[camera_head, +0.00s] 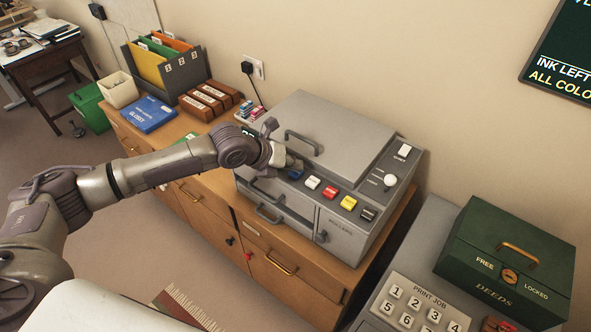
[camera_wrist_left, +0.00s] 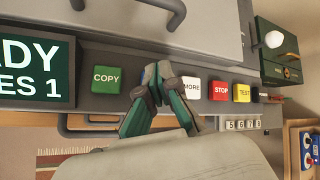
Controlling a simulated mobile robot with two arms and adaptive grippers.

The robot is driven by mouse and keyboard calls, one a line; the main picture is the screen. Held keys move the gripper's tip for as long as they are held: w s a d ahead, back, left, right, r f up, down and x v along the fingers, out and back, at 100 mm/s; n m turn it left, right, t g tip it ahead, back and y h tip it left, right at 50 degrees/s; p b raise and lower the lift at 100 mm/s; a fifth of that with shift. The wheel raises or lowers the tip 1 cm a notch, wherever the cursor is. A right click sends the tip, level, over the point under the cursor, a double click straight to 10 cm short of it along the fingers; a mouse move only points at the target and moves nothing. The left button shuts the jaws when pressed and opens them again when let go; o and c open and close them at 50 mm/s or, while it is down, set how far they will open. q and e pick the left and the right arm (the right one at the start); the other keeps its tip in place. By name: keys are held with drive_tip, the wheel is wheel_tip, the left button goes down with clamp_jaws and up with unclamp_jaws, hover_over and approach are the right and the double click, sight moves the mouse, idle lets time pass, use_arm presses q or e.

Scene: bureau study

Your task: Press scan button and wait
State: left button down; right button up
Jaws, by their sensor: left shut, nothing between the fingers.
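A grey copier (camera_head: 345,137) has a row of coloured buttons along its front top edge. My left gripper (camera_head: 287,163) is shut and empty, with its fingertips over the blue button (camera_head: 295,174). In the left wrist view the fingertips (camera_wrist_left: 158,72) cover most of the blue button (camera_wrist_left: 148,75), so its label is hidden. I cannot tell whether they touch it or whether it is pushed in. My right gripper is not in view.
Red STOP (camera_wrist_left: 221,90), yellow TEST (camera_wrist_left: 242,92) and a black button (camera_head: 369,214) continue the row. The copier's dark screen (camera_wrist_left: 35,69) partly reads "DY" and "ES 1". A green deeds box (camera_head: 465,240) stands at right. The copier lid (camera_head: 335,125) is down.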

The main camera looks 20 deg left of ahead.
sight(294, 172)
use_arm(q)
drive_tip(key=shift+f, duration=0.35)
drive_tip(key=shift+r, duration=0.15)
drive_tip(key=shift+r+p, duration=0.75)
drive_tip(key=shift+r, duration=0.1)
wheel_tip(294, 172, up, 6)
drive_tip(key=p, duration=0.5)
idle(0.7)
